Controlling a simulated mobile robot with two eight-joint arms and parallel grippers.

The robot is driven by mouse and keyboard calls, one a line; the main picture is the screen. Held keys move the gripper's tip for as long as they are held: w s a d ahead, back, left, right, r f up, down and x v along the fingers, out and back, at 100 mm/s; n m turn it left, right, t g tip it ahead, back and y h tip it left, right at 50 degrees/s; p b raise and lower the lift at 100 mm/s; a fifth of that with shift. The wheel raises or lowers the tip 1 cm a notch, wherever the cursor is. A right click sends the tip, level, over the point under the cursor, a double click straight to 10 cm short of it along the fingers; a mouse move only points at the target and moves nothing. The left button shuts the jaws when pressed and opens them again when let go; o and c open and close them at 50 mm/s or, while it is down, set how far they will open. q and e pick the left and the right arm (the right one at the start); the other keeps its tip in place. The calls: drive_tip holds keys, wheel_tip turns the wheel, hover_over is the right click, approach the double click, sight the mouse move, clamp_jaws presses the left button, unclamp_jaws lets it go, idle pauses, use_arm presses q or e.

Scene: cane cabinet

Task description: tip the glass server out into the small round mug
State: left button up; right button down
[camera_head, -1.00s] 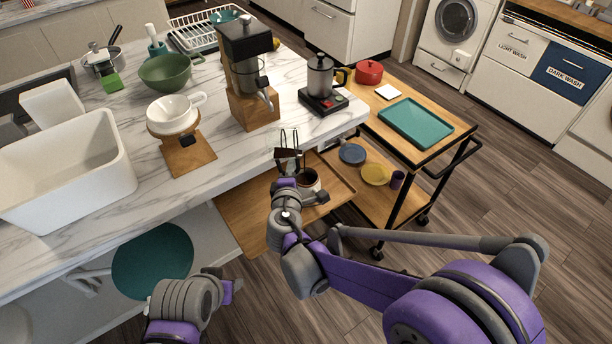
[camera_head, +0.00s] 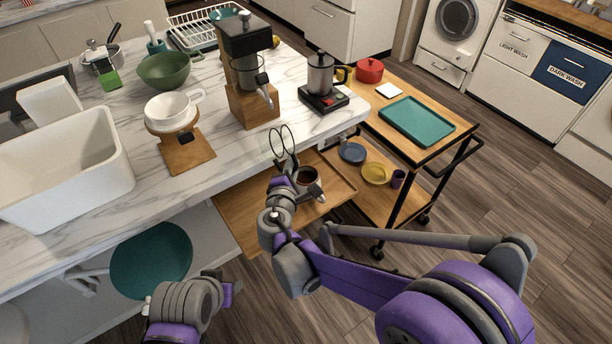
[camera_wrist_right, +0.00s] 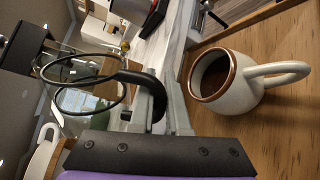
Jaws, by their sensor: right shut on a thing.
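My right gripper (camera_head: 284,170) is shut on the black handle of the glass server (camera_head: 281,143). The server is clear, and mostly its thin dark rings show. It also shows in the right wrist view (camera_wrist_right: 92,84), where I see no dark liquid in it; its exact tilt is hard to read. The small round mug (camera_head: 311,175) stands upright on a wooden board, just right of the gripper and apart from the server. In the right wrist view the mug (camera_wrist_right: 236,88) is cream with a brown rim and holds dark liquid. My left gripper (camera_head: 230,291) is low in the head view, its fingers not clear.
The pulled-out wooden board (camera_head: 240,215) lies below the marble counter (camera_head: 120,195). A grinder (camera_head: 246,75), a white dripper on a stand (camera_head: 172,110) and a kettle on a scale (camera_head: 321,75) stand on the counter. A trolley (camera_head: 440,150) is at the right.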

sight(283, 157)
drive_tip(key=shift+s+r, duration=0.1)
drive_tip(key=shift+s, duration=0.05)
drive_tip(key=shift+d, duration=0.1)
drive_tip(key=shift+d+f+n+h+b, duration=0.25)
drive_tip(key=shift+d+n+h+b, duration=0.15)
drive_tip(key=shift+n+b, duration=0.35)
drive_tip(key=shift+d+f+n+h+b, duration=0.2)
drive_tip(key=shift+f+n+b, duration=0.2)
drive_tip(key=shift+f+b, duration=0.15)
drive_tip(key=shift+d+f+n+h+b, duration=0.2)
drive_tip(key=shift+f+n+b, duration=0.15)
drive_tip(key=shift+f+b, duration=0.15)
drive_tip(key=shift+r+n, duration=0.3)
drive_tip(key=shift+n, duration=0.2)
drive_tip(key=r+n, duration=0.1)
drive_tip(key=a+r+n+h, duration=0.1)
drive_tip(key=r, duration=0.1)
drive_tip(key=shift+a+r+n+t, duration=0.2)
drive_tip(key=shift+n+t, duration=0.1)
drive_tip(key=shift+n, duration=0.1)
drive_tip(key=a+r+n, duration=0.1)
drive_tip(key=r+n+h, duration=0.1)
drive_tip(key=n, duration=0.1)
drive_tip(key=shift+s+a+t, duration=0.1)
drive_tip(key=shift+a+t, duration=0.2)
drive_tip(key=shift+a, duration=0.05)
drive_tip(key=shift+a+r+n, duration=0.2)
drive_tip(key=shift+r+n, duration=0.25)
drive_tip(key=shift+n, duration=0.05)
